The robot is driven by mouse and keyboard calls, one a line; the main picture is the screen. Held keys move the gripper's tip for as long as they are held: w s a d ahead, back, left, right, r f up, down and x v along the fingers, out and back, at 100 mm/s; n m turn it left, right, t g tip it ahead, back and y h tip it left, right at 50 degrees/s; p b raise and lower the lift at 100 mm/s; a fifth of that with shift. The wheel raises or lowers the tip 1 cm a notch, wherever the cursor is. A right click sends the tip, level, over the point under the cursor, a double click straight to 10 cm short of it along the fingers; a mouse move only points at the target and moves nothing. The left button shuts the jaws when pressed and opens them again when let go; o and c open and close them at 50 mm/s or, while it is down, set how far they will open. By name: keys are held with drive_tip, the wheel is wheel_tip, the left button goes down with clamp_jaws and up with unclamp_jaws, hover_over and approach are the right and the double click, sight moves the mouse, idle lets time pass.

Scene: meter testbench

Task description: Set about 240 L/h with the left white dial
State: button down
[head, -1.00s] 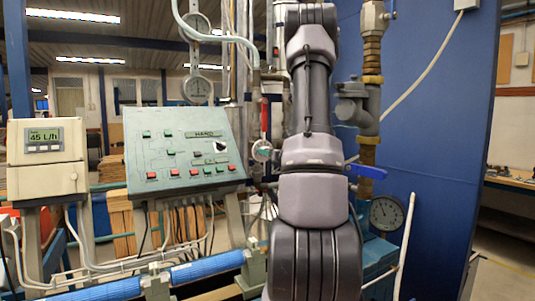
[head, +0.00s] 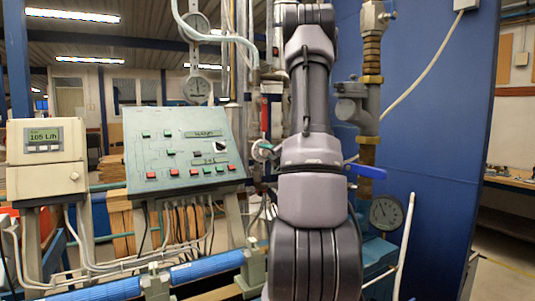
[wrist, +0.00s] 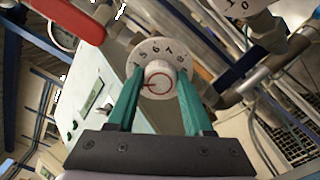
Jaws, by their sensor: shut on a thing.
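The left white dial (wrist: 172,48) has black numbers around its rim and a round white knob with a red ring at its centre. My gripper (wrist: 160,76) has its two teal fingers shut on this knob, one on each side. In the head view the dial (head: 261,151) shows small at the pipes, partly hidden by my arm. The flow display (head: 44,136) on the cream box at the left reads 105 L/h.
A second white dial (wrist: 238,6) is cut off at the top right of the wrist view. A red lever (wrist: 72,18) is close by at the upper left. A green control panel (head: 183,150), a blue valve handle (head: 367,171) and a round gauge (head: 385,213) stand around my arm.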

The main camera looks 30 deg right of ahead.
drive_tip(key=m, duration=0.6)
drive_tip(key=shift+d+f+m, duration=0.1)
drive_tip(key=shift+m, duration=0.2)
drive_tip(key=m, duration=0.6)
drive_tip(key=shift+f, duration=0.1)
drive_tip(key=m, duration=0.6)
drive_tip(key=shift+f+m, duration=0.1)
drive_tip(key=shift+m, duration=0.3)
drive_tip(key=m, duration=0.5)
drive_tip(key=shift+a, duration=0.2)
drive_tip(key=shift+c, duration=1.4)
unclamp_jaws()
